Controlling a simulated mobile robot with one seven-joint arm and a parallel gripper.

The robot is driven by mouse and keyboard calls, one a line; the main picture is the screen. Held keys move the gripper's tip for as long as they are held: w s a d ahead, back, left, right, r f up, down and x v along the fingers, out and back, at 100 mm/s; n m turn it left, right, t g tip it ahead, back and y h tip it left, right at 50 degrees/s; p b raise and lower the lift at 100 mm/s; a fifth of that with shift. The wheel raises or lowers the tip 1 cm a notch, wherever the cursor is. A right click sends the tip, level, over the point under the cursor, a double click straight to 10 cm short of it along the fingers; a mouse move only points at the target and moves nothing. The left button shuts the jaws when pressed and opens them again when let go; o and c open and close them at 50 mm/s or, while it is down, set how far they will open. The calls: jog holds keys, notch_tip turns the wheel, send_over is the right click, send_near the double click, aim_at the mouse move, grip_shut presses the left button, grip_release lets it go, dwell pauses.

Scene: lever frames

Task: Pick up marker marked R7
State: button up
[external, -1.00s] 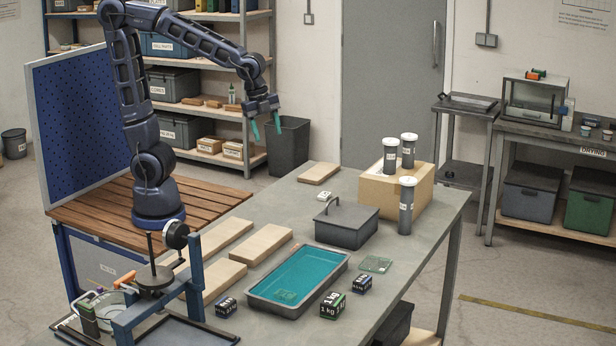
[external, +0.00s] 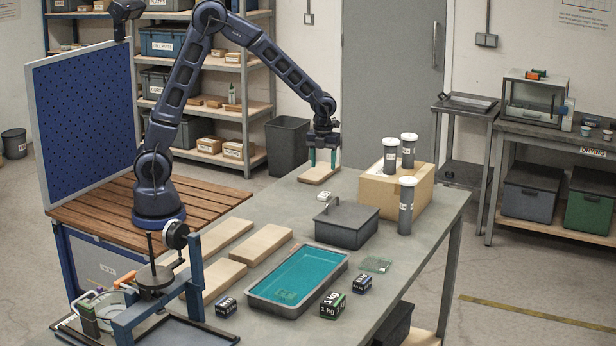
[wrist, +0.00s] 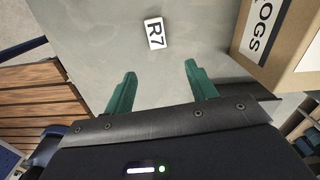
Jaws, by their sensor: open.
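The marker is a small white tag with dark "R7" on it, lying on the grey table. It shows in the wrist view (wrist: 155,32), ahead of the fingertips and roughly midway between them. In the external view a small white piece (external: 323,197) on the table appears to be it, though its text is too small to read. My gripper (external: 323,166) points down with its teal fingers apart, above the far part of the table, beyond the marker. The wrist view also shows the open, empty gripper (wrist: 160,70). The marker is apart from both fingers.
A cardboard box (external: 390,190) with capped grey cylinders stands right of the marker. A lidded grey box (external: 346,226) with a handle is close in front. A wooden board (external: 318,174) lies under the gripper. A tray of teal liquid (external: 298,278) sits nearer the front.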

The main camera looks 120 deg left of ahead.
jog(key=a+f, duration=0.2)
send_over(324, 195)
notch_tip(324, 195, down, 5)
jog(key=shift+r, duration=0.1)
jog(key=shift+a+f, duration=0.2)
jog(key=shift+f, duration=2.45)
jog(key=c, duration=1.1)
jog(key=shift+o, duration=0.2)
jog(key=shift+r, duration=0.15)
